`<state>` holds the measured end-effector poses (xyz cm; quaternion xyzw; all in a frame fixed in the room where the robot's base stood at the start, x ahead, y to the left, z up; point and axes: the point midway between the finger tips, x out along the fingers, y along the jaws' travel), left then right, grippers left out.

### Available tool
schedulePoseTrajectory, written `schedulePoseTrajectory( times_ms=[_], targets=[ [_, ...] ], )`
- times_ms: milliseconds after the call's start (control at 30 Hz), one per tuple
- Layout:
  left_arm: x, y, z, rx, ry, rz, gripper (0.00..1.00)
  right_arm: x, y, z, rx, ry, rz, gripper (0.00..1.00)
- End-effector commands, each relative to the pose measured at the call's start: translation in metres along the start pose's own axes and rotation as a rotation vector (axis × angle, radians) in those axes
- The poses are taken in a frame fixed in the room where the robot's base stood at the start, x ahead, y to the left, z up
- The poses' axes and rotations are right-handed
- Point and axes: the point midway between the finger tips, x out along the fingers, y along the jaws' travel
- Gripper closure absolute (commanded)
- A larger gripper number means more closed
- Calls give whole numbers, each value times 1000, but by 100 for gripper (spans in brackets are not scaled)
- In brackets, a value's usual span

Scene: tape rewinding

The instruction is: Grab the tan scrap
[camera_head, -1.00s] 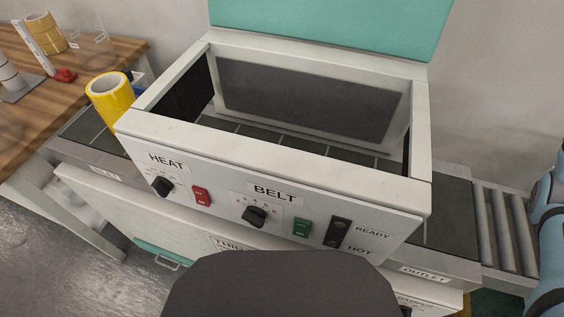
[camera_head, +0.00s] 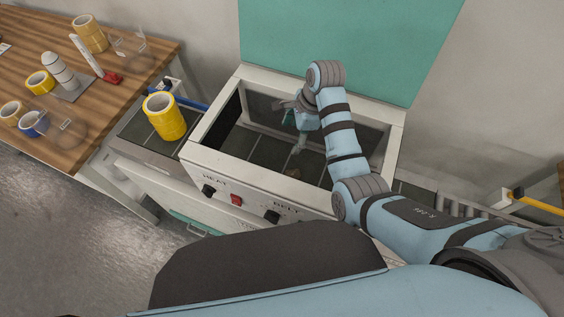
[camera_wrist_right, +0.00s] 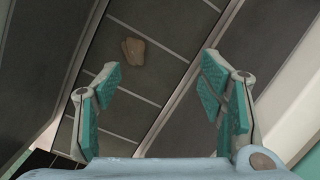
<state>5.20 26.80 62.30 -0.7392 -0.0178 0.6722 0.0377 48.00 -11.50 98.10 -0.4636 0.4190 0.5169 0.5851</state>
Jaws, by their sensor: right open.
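The tan scrap (camera_wrist_right: 133,51) is a small crumpled piece lying on the dark slatted belt (camera_wrist_right: 110,105) inside the white machine (camera_head: 260,165). My right gripper (camera_wrist_right: 160,75) has its teal-padded fingers spread wide, with nothing between them. In the wrist view the scrap lies ahead of the fingertips, nearer the left finger, and apart from them. In the head view the right gripper (camera_head: 298,146) reaches down into the machine's open top. My left gripper is not in view.
The machine's white walls surround the belt, and a teal lid (camera_head: 345,45) stands open behind. Yellow tape rolls (camera_head: 165,116) stand on the conveyor at the left. A wooden table (camera_head: 110,95) holds more rolls. Conveyor rollers (camera_head: 450,205) lie at the right.

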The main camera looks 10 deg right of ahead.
Motion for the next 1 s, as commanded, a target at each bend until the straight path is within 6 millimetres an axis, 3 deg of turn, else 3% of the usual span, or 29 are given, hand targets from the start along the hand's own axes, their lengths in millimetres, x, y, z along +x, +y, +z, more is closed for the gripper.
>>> schedulePoseTrajectory(
  times_ms=[33,100,400,567,800,1000],
  targets=[
    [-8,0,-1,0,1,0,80,5,16,-8,16,37,64,36],
    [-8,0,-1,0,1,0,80,19,30,-16,28,68,111,36],
    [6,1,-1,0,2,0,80,97,40,-24,27,72,117,36],
    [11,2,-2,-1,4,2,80,116,42,-27,26,72,114,36],
    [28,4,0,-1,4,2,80,159,50,-38,27,71,112,36],
    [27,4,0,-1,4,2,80,159,49,-38,27,71,110,36]
  ],
)
